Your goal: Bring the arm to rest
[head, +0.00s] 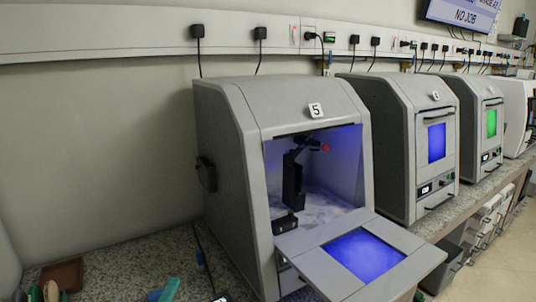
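Neither of my grippers and no part of either arm shows in the head view. The nearest machine, a grey cabinet marked 5 (222,140), stands on the speckled counter with its front door (311,263) folded down and open. The door has a glowing blue window. Inside the lit chamber is a dark upright fixture (293,180) with a small red spot near its top. No gripper is seen in the chamber. Whether my arms are at rest cannot be told from this view.
More grey machines stand to the right, one with a blue window (436,142) and one with a green window (492,122), doors shut. A brown tray (62,275) and green-handled tool (169,291) lie at lower left. Speckled counter (130,262) is partly clear there.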

